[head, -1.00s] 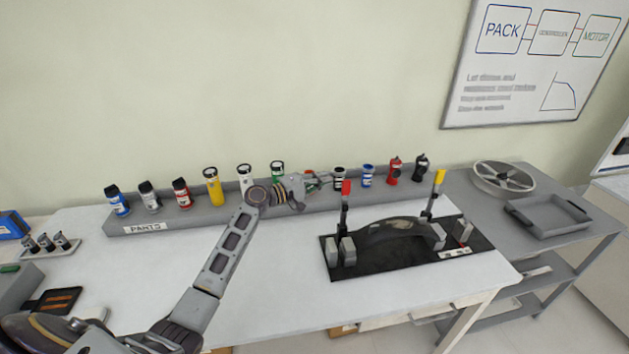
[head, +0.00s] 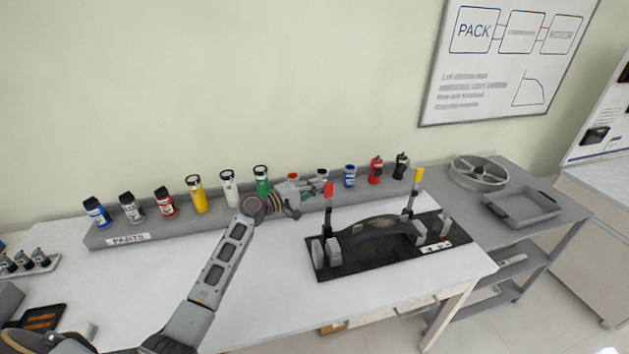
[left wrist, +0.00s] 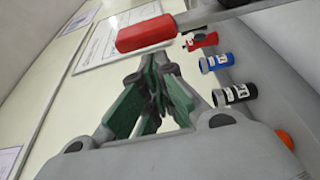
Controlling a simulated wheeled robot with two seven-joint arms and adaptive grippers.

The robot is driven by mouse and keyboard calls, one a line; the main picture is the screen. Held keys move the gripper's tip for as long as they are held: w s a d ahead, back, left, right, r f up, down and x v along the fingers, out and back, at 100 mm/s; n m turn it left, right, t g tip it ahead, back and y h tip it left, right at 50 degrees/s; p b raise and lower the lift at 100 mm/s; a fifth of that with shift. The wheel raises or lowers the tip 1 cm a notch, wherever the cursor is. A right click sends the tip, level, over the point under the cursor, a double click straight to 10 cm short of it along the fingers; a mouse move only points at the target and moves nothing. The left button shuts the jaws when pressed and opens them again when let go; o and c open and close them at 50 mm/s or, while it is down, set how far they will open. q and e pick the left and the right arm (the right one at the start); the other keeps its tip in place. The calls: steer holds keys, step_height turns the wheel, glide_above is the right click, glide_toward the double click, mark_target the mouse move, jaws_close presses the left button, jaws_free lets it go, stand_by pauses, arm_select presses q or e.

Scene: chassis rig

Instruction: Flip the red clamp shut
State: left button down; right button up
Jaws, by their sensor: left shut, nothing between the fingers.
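In the left wrist view the red handle (left wrist: 147,34) lies across the top, just beyond the fingers. My left gripper (head: 316,186) is shut and empty, at about the height of the red handle and close to its left side. In the left wrist view my gripper's green-padded fingers (left wrist: 155,78) meet at the tips. Whether they touch the handle I cannot tell. My right gripper is out of view.
A second clamp with a yellow handle (head: 418,175) stands upright at the rig's right. An arched dark part (head: 385,230) lies between the clamps. A grey parts rack (head: 150,233) with several coloured cylinders runs behind. The white table (head: 250,300) is clear in front.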

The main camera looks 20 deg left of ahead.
arm_select(q)
steer(key=shift+s+d, duration=0.2)
steer(key=shift+s, duration=0.15)
steer(key=shift+d, duration=0.1)
stand_by(0.4)
